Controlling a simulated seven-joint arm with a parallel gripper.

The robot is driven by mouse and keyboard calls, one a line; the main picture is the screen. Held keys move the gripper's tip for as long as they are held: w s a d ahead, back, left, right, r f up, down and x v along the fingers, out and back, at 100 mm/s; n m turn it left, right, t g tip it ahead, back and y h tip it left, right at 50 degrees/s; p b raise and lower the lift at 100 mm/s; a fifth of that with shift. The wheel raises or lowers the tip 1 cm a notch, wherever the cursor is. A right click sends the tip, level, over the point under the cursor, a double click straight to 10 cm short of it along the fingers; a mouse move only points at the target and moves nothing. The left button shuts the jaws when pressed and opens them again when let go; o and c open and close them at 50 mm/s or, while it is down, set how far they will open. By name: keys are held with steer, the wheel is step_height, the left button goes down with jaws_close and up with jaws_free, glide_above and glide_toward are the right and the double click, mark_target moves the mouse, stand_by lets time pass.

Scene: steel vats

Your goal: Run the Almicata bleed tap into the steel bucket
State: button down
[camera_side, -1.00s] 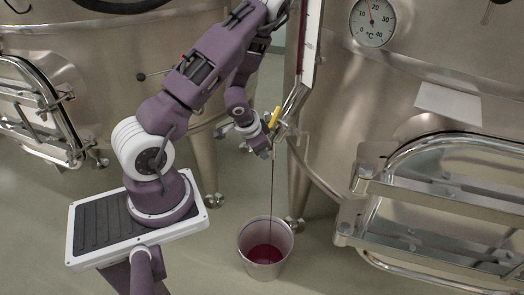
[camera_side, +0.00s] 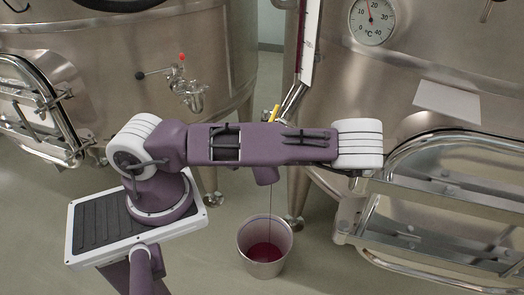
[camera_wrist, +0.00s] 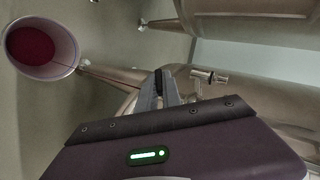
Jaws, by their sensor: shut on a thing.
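The steel bucket (camera_side: 265,250) stands on the floor below the right vat, with dark red liquid in it; it also shows in the wrist view (camera_wrist: 40,48). A thin stream (camera_side: 270,205) falls into it from the bleed tap, whose outlet is hidden behind my arm. The tap's yellow handle (camera_side: 275,113) shows just above my forearm. My gripper (camera_wrist: 164,78) has its fingers close together in the wrist view and is shut on the tap handle, though the grip itself is hard to see. In the side view my arm hides the gripper.
A second tap (camera_side: 187,92) with a red knob is on the left vat. A sight tube (camera_side: 308,50) and a temperature dial (camera_side: 372,20) are on the right vat. Steel hatch doors (camera_side: 445,205) stand out at right. Vat legs (camera_side: 298,190) stand near the bucket.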

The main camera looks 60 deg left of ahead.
steer(key=m+t+y, duration=0.1)
steer(key=y, duration=0.3)
steer(key=shift+d+f, duration=0.1)
steer(key=shift+f, duration=0.1)
steer(key=shift+y, duration=0.3)
stand_by(0.4)
steer(key=c, duration=1.5)
jaws_free()
steer(key=shift+f, duration=0.1)
